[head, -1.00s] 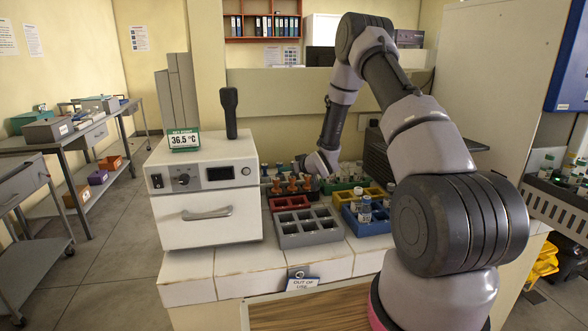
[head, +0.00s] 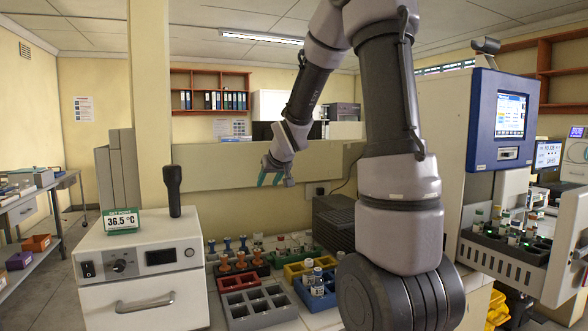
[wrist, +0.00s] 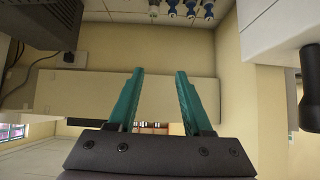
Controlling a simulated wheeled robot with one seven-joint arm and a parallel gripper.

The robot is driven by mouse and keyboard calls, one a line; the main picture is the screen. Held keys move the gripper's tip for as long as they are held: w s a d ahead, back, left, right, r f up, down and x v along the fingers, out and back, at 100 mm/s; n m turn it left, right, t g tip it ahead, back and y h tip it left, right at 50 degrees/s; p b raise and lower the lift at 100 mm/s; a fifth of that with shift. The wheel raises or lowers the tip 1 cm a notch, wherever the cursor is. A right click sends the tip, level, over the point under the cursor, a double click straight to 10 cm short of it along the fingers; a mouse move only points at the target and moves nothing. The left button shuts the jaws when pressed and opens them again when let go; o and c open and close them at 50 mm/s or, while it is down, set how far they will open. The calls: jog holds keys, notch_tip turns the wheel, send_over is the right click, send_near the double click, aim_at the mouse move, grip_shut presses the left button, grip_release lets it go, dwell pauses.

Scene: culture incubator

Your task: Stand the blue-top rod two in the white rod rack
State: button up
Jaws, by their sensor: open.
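Several blue-top rods (head: 228,243) stand upright in a row at the back of the bench, behind the orange-top rods. They also show at the top edge of the wrist view (wrist: 190,8). I cannot tell which of them is rod two. I cannot make out a white rod rack for certain. My gripper (head: 270,180) hangs in the air above and behind the racks, well clear of the rods. In the wrist view its teal fingers (wrist: 159,75) are spread apart with nothing between them.
Orange-top rods (head: 240,261) stand in front of the blue-top ones. The white incubator (head: 143,274) stands left, a dark box (head: 335,222) right. The air around my gripper is free.

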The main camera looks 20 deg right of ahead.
jog(key=s+a+r+m+g, duration=0.1)
jog(key=s+r, duration=0.2)
jog(key=s, duration=0.7)
jog(key=s+a+r+m+g+y, duration=0.1)
jog(key=s+r, duration=0.2)
jog(key=s, duration=0.7)
jog(key=s+a+r+m+g+y, duration=0.1)
jog(key=s+a+r+m, duration=0.1)
jog(key=s, duration=0.8)
jog(key=shift+s+r, duration=0.15)
jog(key=shift+r, duration=0.3)
